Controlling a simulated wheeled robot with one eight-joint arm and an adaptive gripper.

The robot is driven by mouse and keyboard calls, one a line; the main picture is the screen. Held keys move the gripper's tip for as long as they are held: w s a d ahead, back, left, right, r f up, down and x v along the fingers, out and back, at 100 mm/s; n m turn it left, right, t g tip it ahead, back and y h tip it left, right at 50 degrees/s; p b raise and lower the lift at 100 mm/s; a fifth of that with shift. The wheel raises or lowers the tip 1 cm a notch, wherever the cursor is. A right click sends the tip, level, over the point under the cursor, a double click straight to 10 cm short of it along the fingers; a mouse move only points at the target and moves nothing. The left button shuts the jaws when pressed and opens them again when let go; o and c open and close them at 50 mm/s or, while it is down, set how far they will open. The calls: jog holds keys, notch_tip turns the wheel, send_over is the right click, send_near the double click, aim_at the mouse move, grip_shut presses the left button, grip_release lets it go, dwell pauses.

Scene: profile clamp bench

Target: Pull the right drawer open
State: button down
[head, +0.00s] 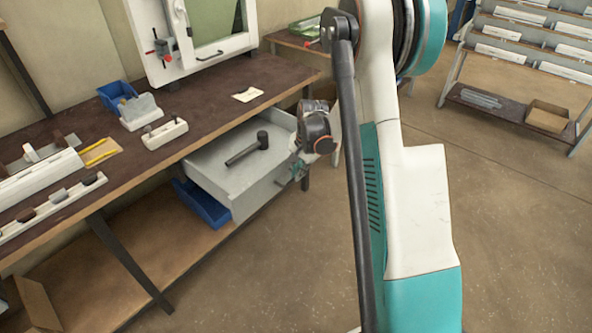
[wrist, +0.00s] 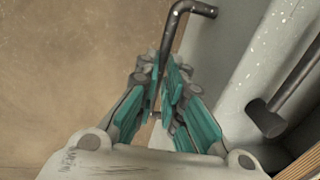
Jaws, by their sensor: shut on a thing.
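The right drawer (head: 225,172) is a grey drawer under the dark workbench. It stands pulled out, with its inside showing in the head view. A black mallet (head: 248,148) lies in it; the mallet also shows at the right of the wrist view (wrist: 290,95). The drawer's dark bar handle (wrist: 172,40) runs along its front in the wrist view. My gripper (wrist: 168,85) has its teal fingers closed around this handle. In the head view my gripper (head: 298,168) is at the drawer's front right, partly hidden by my wrist.
The dark workbench (head: 215,100) carries a blue bin (head: 116,93), a white frame and several white profiles. A blue bin (head: 203,203) sits below the drawer on the lower shelf. A rack (head: 520,60) stands at the back right. The floor before the drawer is clear.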

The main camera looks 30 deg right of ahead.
jog(key=c, duration=1.7)
grip_release()
jog(key=r, duration=0.4)
jog(key=s+r, duration=0.1)
jog(key=r, duration=0.3)
jog(key=s+d+r, duration=0.1)
jog(key=r, duration=0.2)
jog(key=shift+r, duration=0.4)
jog(key=shift+a, duration=0.1)
